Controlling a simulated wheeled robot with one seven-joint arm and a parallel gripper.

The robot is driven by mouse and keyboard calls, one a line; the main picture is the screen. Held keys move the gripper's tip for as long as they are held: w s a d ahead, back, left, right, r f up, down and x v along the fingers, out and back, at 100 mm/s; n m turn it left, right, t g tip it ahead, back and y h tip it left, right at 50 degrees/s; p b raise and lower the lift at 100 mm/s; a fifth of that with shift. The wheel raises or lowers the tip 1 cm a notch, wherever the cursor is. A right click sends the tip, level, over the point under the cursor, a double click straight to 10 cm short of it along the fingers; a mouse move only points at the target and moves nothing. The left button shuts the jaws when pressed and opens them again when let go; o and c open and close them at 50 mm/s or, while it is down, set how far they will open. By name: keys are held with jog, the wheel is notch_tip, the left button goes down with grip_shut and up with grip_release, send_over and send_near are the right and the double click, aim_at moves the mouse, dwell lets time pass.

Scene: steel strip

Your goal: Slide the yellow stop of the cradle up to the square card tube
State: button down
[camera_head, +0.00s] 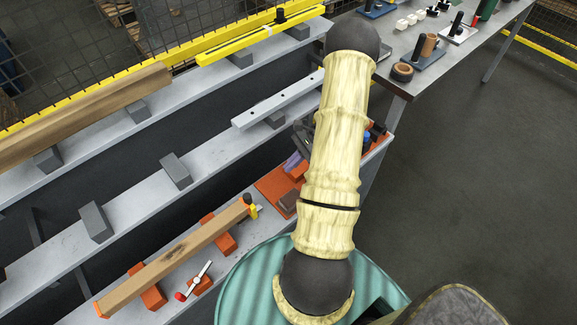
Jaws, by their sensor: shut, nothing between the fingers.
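The square card tube (180,256), a long brown bar, lies slantwise across orange cradle blocks (153,297) on the lowest grey shelf at the lower left. An orange end piece (101,309) is at its near left end. The yellow stop (254,211) is at the tube's upper right end, beside a small black knob (247,198). I cannot tell whether stop and tube touch. My gripper (303,136) shows only as a dark part left of my pale arm, up and right of the stop and apart from it; it is shut and empty, and mostly hidden.
A red-knobbed lever (196,281) sits in front of the tube. An orange tray (270,187) with small items lies right of the stop, partly behind my arm. Grey blocks (96,222) stand on the shelf behind. A wooden beam (85,112) and yellow bar (262,34) lie farther back.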

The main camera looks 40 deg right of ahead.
jog(key=s+a+r+n+h, duration=0.2)
jog(key=a+r+n+h, duration=0.2)
jog(key=a+r+n, duration=0.5)
jog(key=s+a+r+n+h, duration=0.1)
jog(key=a+r+n+h, duration=0.4)
jog(key=a+r+n, duration=0.4)
jog(key=a+n, duration=0.2)
jog(key=a, duration=0.1)
jog(key=shift+s+a+r+t, duration=0.3)
jog(key=shift+s+a+r, duration=0.05)
jog(key=shift+s+a, duration=0.05)
